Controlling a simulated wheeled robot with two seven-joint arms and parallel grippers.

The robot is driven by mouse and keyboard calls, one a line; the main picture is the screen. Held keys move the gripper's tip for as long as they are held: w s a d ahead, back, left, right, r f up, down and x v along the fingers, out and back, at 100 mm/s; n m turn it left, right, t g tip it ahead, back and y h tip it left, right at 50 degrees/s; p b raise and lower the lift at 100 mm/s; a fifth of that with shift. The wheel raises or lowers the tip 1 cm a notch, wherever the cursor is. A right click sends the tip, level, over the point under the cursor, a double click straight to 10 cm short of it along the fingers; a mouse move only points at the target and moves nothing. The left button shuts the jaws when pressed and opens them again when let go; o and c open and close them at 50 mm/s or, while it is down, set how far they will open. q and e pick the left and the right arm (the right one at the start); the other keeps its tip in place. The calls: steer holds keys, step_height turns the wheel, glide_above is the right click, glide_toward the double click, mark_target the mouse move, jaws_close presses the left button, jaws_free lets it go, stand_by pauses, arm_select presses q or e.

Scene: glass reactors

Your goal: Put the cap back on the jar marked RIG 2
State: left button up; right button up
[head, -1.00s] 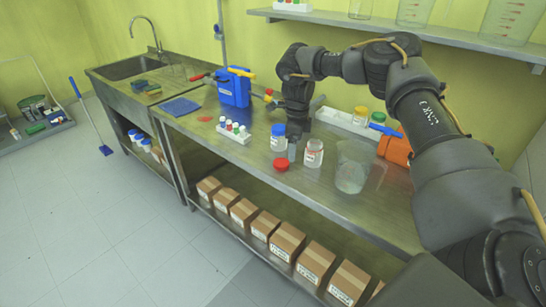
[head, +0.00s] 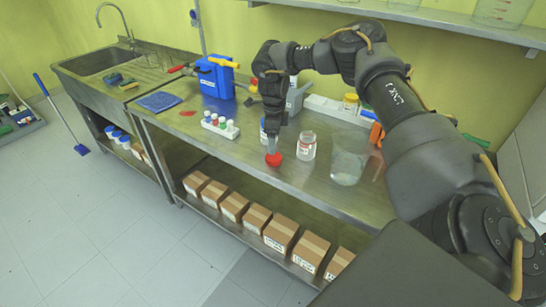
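A red cap (head: 273,159) lies on the steel bench, left of a clear jar (head: 306,146) with a white and red label and no cap. The label is too small to read, so I cannot tell whether it says RIG 2. A second jar with a blue cap (head: 263,124) stands behind, mostly hidden by my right gripper. My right gripper (head: 272,151) points down with its fingertips at the red cap. I cannot tell whether the fingers are closed on it. My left gripper is not in view.
A glass beaker (head: 347,164) stands right of the open jar. A white rack of small capped vials (head: 220,125) and a blue container (head: 215,77) are to the left. A yellow-capped jar (head: 349,104) is behind. The bench's front edge is close to the cap.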

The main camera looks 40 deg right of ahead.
mark_target(274, 157)
steer(key=shift+s+f, duration=0.1)
steer(key=shift+f, duration=0.85)
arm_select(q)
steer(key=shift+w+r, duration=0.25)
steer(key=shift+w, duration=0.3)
arm_select(e)
steer(key=shift+f+p, duration=0.2)
steer(key=shift+p, duration=0.1)
step_height(274, 157, down, 4)
steer(key=shift+f+p, duration=0.15)
steer(key=shift+p, duration=0.75)
steer(key=shift+f, duration=0.3)
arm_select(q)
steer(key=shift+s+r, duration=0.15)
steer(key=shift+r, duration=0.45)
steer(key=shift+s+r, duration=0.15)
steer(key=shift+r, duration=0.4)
